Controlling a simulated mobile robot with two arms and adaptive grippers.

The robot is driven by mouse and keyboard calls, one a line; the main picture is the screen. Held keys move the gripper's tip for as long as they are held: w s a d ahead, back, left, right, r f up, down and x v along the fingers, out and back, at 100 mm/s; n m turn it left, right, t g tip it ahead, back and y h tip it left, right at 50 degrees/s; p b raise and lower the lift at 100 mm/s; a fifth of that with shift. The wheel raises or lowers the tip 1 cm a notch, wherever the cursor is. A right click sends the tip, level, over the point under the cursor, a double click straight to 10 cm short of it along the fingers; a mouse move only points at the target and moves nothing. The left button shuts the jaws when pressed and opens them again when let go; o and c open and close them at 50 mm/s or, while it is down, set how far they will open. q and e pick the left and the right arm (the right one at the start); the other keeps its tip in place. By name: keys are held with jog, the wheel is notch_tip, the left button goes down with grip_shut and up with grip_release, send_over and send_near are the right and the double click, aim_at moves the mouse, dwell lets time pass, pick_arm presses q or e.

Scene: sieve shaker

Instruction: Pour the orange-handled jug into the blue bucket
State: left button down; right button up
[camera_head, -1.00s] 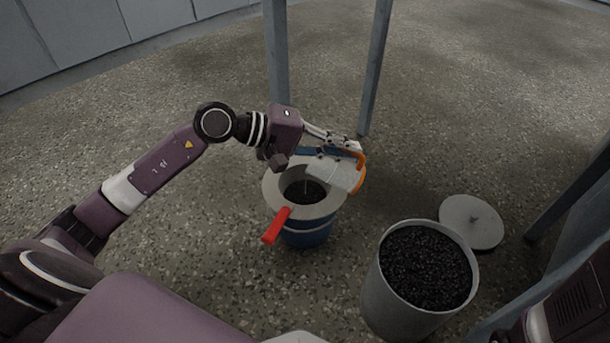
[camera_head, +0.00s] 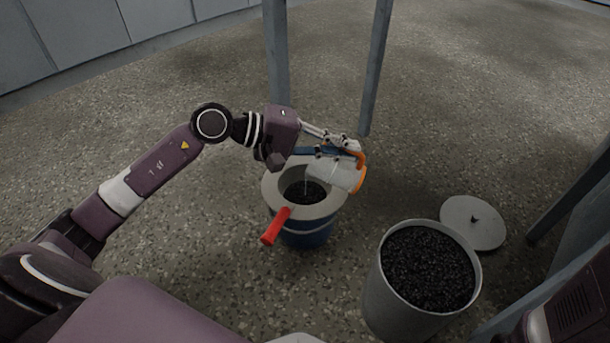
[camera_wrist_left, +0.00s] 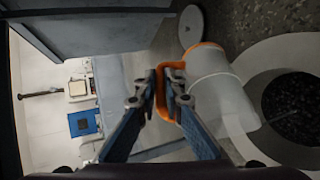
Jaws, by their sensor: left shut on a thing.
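The jug (camera_head: 333,175) is pale and translucent with an orange handle and rim. It is tilted over the blue bucket (camera_head: 306,237), its mouth toward the bucket's opening. A thin pale streak shows below its mouth. My left gripper (camera_head: 352,150) is shut on the orange handle; the left wrist view shows the fingers on the handle (camera_wrist_left: 168,92) and the jug (camera_wrist_left: 215,85) beside them. The bucket has a wide light-grey top ring with dark granular material inside. My right gripper is not in view.
A red handle (camera_head: 275,226) sticks out at the bucket's front left. A grey bin (camera_head: 379,303) full of dark granules stands to the right, its round lid (camera_head: 472,222) on the floor beyond it. Grey posts (camera_head: 375,70) stand behind the bucket.

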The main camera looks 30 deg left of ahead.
pick_arm(q)
jog(key=shift+s+a+r+n+t+h, duration=0.1)
jog(key=shift+a+r+n+t+h, duration=0.1)
jog(key=shift+a+r+h, duration=0.3)
jog(key=shift+s+a+r+n+t+h, duration=0.1)
jog(key=shift+a+r+n+t+h, duration=0.15)
jog(key=shift+a+h, duration=0.3)
dwell(3.7)
